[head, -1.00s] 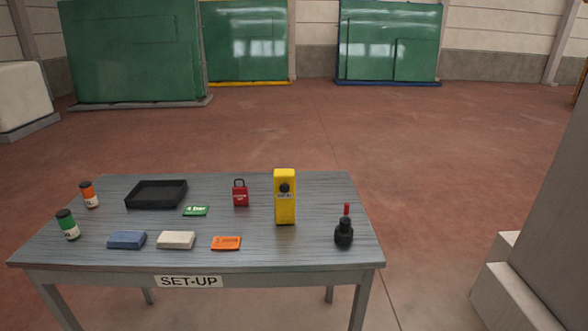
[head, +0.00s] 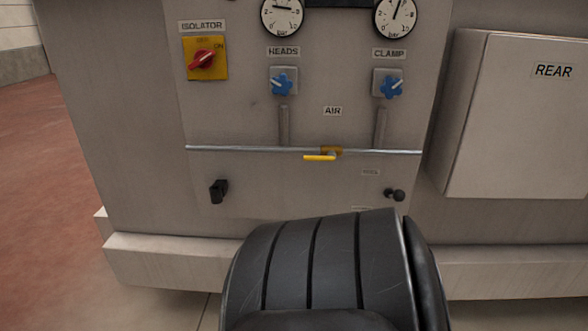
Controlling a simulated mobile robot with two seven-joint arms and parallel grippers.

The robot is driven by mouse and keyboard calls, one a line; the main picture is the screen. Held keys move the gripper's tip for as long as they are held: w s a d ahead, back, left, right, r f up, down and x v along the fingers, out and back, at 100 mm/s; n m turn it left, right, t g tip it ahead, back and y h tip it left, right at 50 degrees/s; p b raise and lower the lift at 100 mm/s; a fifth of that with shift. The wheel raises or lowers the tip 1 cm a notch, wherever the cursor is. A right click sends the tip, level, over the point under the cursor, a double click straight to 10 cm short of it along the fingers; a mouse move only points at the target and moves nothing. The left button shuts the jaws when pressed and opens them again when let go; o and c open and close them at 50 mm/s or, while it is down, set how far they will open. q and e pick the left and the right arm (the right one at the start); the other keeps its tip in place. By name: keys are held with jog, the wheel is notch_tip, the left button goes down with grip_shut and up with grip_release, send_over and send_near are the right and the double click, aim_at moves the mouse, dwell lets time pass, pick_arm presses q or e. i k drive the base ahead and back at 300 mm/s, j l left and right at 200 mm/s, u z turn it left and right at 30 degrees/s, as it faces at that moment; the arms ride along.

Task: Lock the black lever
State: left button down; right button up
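A black lever-like fitting (head: 218,190) sits low on the left of the machine's grey panel, with its short body pointing down. A second black fitting with a round knob (head: 394,194) sits low on the right, below a small label too faint to read. I cannot tell from the view alone which one is the black lever. No lock is seen on either. Neither of my grippers is in view.
A yellow-handled valve (head: 320,157) sits on a horizontal pipe. Above are a red isolator switch (head: 202,60), blue HEADS (head: 283,84) and CLAMP (head: 390,86) knobs, and gauges. A REAR box (head: 516,115) juts out at right. Floor is open at left.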

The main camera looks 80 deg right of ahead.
aim_at(398, 196)
jog(key=z, duration=1.65)
